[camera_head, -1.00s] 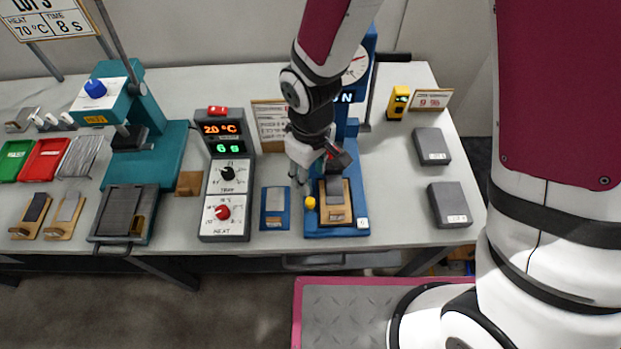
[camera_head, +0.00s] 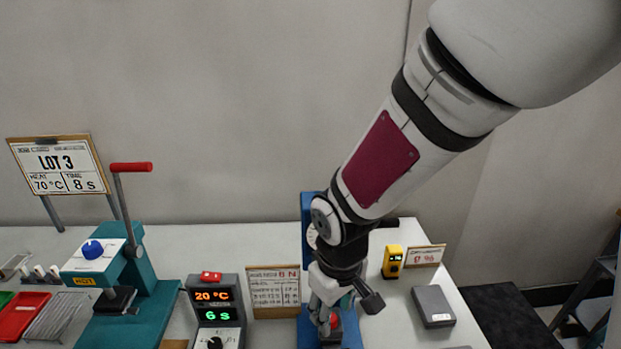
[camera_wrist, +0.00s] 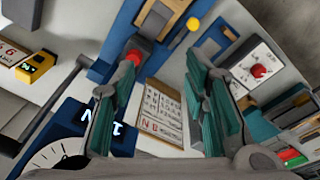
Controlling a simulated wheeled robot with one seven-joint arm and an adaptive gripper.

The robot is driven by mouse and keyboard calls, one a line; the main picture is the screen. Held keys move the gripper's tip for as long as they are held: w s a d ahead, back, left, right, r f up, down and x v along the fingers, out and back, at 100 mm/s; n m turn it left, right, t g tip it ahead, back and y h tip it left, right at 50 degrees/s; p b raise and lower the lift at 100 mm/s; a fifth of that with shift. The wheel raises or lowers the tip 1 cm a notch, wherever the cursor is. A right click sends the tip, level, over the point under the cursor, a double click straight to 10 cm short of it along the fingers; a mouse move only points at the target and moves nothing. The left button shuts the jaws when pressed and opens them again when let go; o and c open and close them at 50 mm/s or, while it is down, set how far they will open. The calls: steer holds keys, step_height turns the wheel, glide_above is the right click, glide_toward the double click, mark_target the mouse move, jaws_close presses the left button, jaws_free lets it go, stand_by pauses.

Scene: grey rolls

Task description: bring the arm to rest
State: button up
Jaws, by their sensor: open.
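My gripper (camera_head: 325,316) is open and hangs in front of the blue press (camera_head: 308,205), which my arm partly covers in the head view. In the wrist view my gripper's two green-padded fingers (camera_wrist: 165,62) stand wide apart with nothing between them. Past them lie the blue press base (camera_wrist: 100,70), a red knob (camera_wrist: 133,57) and a printed card (camera_wrist: 160,112). The press's round dial (camera_wrist: 58,158) is at the lower left. I cannot tell how far the fingers are from the press.
A control box (camera_head: 214,300) reads 20 °C and 6 s. A teal press (camera_head: 155,300) with a red-handled lever stands left, below a LOT 3 sign (camera_head: 70,165). A yellow device (camera_head: 392,262) and a grey block (camera_head: 433,306) are right.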

steer(key=s+d+r+m+t, duration=0.2)
steer(key=s+d+r+m, duration=0.15)
steer(key=d+r, duration=0.8)
steer(key=s+d+r+m+t, duration=0.2)
steer(key=s+d+r+m, duration=0.1)
steer(key=s+r, duration=0.4)
steer(key=shift+s+d+r+m+b, duration=0.2)
steer(key=shift+r+m+b, duration=0.25)
steer(key=shift+r, duration=0.5)
